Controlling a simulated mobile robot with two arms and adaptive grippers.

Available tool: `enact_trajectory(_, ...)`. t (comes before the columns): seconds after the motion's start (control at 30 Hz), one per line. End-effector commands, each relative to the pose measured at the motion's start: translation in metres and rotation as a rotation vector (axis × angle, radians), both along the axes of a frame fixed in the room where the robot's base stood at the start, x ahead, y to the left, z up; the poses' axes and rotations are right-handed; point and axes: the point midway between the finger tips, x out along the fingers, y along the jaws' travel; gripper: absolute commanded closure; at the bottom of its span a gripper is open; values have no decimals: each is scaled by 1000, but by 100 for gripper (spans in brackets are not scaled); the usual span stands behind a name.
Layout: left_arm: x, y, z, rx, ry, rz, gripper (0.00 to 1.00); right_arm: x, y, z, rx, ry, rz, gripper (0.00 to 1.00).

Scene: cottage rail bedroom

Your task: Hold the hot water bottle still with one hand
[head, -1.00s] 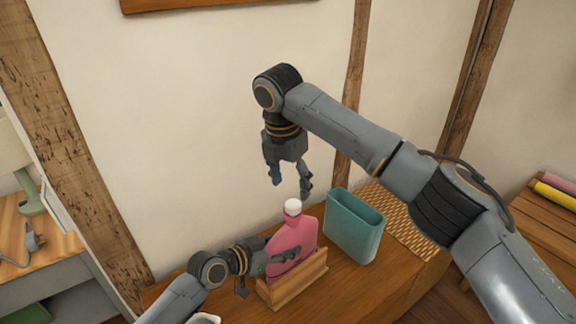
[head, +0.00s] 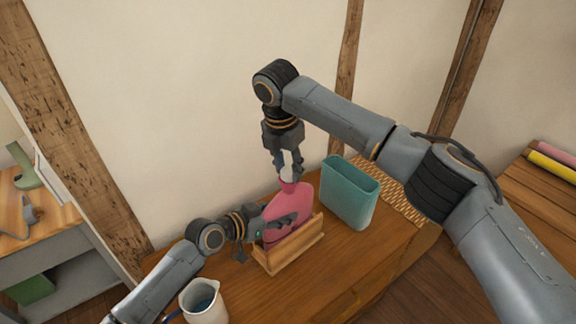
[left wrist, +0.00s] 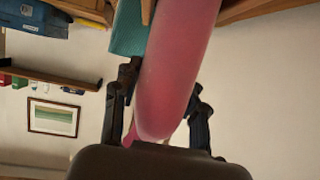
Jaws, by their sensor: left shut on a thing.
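The pink hot water bottle (head: 286,207) stands in a wooden holder (head: 290,253) on the wooden cabinet top. My left gripper (head: 272,228) is shut on the body of the bottle from the left. In the left wrist view the pink body (left wrist: 176,75) fills the middle, with one dark finger on each side. My right gripper (head: 288,172) points down from above, its fingertips at the pale cap (head: 287,184) on the bottle's neck. The cap is partly hidden by the fingers, and I cannot tell whether they grip it.
A teal open container (head: 350,198) stands just right of the bottle, near a woven mat (head: 398,204). A white jug (head: 202,302) with blue inside stands at the front left. The wall is close behind. Bare cabinet top (head: 350,260) lies at the front right.

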Motion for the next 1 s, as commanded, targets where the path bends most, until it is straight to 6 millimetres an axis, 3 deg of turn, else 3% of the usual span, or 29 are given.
enact_trajectory(0.03, 0, 0, -1, 1, 1, 0, 100, 0, 0, 0, 1, -1, 0, 90)
enact_trajectory(0.1, 0, 0, -1, 0, 1, -1, 100, 0, 0, 0, 1, -1, 0, 100)
enact_trajectory(0.27, 0, 0, -1, 1, 0, -1, 100, 0, 1, 0, 1, 0, -31, 100)
enact_trajectory(0.37, 0, 0, -1, 1, 0, -1, 100, 0, 2, 0, 4, 1, -163, 100)
enact_trajectory(1.0, -1, 0, 0, 2, 0, -2, 100, 4, 1, -1, 1, 5, -1802, 100)
